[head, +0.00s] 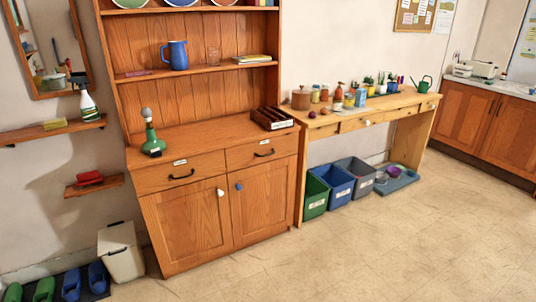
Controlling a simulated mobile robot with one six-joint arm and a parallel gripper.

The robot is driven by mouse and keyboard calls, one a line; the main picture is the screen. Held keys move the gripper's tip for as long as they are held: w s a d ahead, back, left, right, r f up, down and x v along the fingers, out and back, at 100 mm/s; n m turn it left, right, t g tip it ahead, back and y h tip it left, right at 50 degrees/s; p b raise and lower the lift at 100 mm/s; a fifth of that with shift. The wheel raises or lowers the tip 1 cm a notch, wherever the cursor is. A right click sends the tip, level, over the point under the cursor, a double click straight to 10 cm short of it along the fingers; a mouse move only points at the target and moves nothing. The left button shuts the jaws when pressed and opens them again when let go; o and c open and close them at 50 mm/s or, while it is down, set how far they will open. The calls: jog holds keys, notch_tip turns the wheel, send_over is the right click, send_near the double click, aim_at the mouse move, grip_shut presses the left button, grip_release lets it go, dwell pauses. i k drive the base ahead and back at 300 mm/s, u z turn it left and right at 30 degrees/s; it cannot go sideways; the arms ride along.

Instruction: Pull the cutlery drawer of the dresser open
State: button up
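The wooden dresser (190,215) stands left of centre against the wall. It has two drawers side by side under its worktop, both closed. The left drawer (155,180) has a dark bar handle (181,176) and a white label (180,162). The right drawer (240,159) has a similar dark handle (264,154) and a white label (263,141). The labels are too small to read, so I cannot tell which is the cutlery drawer. My gripper is not in view.
Below the drawers are two closed doors with a white knob (221,192) and a blue knob (239,187). A green bottle-shaped object (152,146) and a dark divided box (272,118) stand on the worktop. A white bin (121,252) stands left. The floor (350,245) in front is clear.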

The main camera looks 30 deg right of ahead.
aim_at(241, 156)
jog(key=z, duration=0.05)
jog(key=i, duration=1.55)
jog(key=u, duration=0.55)
